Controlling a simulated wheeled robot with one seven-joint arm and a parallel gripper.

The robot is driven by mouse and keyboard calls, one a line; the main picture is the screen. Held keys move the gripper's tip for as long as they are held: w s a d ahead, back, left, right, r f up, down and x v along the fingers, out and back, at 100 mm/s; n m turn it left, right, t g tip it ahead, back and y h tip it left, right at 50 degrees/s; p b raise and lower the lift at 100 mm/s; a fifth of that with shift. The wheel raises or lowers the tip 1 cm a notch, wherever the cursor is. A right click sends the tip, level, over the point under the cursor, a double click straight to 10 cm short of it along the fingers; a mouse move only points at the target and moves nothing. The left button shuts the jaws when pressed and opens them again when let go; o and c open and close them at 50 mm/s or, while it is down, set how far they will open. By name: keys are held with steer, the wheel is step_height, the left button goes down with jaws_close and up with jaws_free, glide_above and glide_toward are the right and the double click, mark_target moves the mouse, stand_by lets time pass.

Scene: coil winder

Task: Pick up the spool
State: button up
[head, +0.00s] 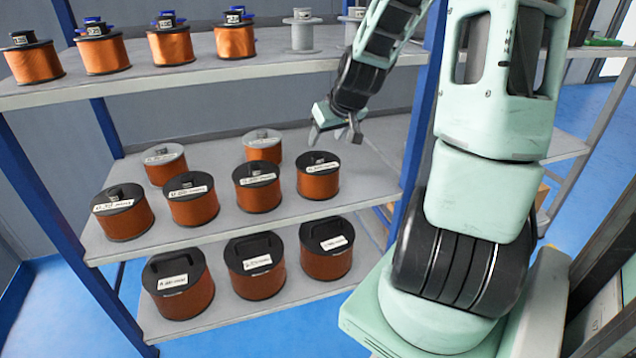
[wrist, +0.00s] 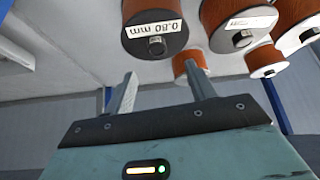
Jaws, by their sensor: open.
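Copper-wound spools with black or grey end caps and white labels stand on the shelves, and I cannot tell which one is meant. The spool nearest my gripper (head: 334,138) in the head view is the right-hand front one (head: 318,187) on the middle shelf. My gripper is open and empty, above that spool and apart from it. In the wrist view the open fingers (wrist: 160,74) have nothing between them. A spool labelled 0.80 mm (wrist: 152,12) shows beyond them at the top, and a smaller spool (wrist: 187,62) shows by the right finger.
The middle shelf (head: 240,222) holds several spools, with bare room at its right end. Large black-capped spools (head: 259,281) stand on the lower shelf. The upper shelf (head: 190,82) bears orange spools (head: 171,47) and a grey empty spool (head: 302,34). A blue post (head: 425,100) stands to the gripper's right.

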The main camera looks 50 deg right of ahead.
mark_target(318, 155)
steer(key=shift+b+x, duration=0.65)
steer(key=shift+x, duration=0.9)
steer(key=b+x, duration=0.2)
steer(key=x, duration=0.2)
steer(key=shift+s+d+f, duration=0.15)
steer(key=shift+f, duration=0.05)
steer(key=shift+w+d+f+b, duration=0.15)
steer(key=shift+w+f+b, duration=0.15)
steer(key=shift+f+b, duration=0.1)
steer(key=shift+r, duration=0.1)
jaws_close()
steer(key=shift+d+r, duration=0.1)
